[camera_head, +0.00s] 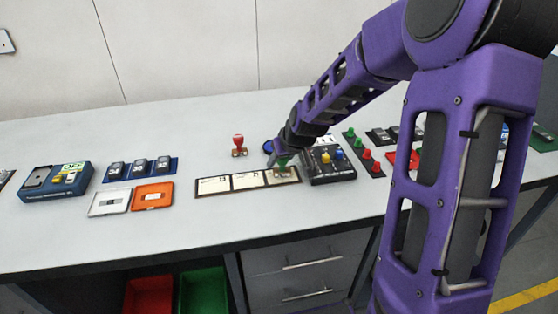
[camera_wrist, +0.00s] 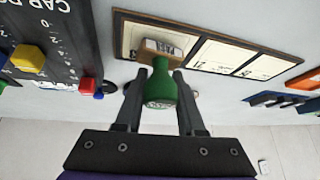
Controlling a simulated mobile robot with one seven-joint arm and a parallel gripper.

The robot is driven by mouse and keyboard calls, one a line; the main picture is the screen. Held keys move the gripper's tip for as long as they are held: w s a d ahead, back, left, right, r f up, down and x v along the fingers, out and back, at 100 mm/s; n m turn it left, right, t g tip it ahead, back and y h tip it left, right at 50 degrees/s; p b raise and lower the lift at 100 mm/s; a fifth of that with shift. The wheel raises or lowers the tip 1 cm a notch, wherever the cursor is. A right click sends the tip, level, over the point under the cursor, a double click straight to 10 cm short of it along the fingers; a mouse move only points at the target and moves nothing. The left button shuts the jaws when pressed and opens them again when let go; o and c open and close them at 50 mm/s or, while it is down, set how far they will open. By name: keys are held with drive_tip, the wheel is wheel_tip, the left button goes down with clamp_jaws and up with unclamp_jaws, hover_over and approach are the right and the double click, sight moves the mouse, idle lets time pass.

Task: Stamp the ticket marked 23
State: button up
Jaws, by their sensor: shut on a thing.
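Three pale tickets lie in a row on a dark-edged wooden board (camera_head: 233,191), which also shows in the wrist view (camera_wrist: 290,81). Their printed numbers are too small to read surely. My gripper (camera_wrist: 157,78) is shut on a green-handled stamp (camera_wrist: 160,88), and it also shows in the head view (camera_head: 282,158). The stamp's pale block (camera_wrist: 160,48) is over the ticket at the board's right end in the head view. I cannot tell whether it touches that ticket, which it partly hides. A red-handled stamp (camera_head: 238,142) stands upright behind the board.
A dark control box (camera_head: 331,176) with yellow and blue knobs stands close right of the board. An orange ink pad (camera_head: 152,196), a white one (camera_head: 109,202) and a blue device (camera_head: 55,184) lie to the left. Bare bench lies between pads and board.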

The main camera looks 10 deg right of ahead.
drive_tip(key=shift+f+b, duration=0.4)
drive_tip(key=shift+f, duration=0.2)
idle(0.9)
drive_tip(key=shift+r, duration=0.15)
wheel_tip(320, 180, up, 7)
drive_tip(key=p, duration=0.5)
drive_tip(key=shift+p, duration=0.4)
drive_tip(key=shift+w, duration=0.1)
idle(0.4)
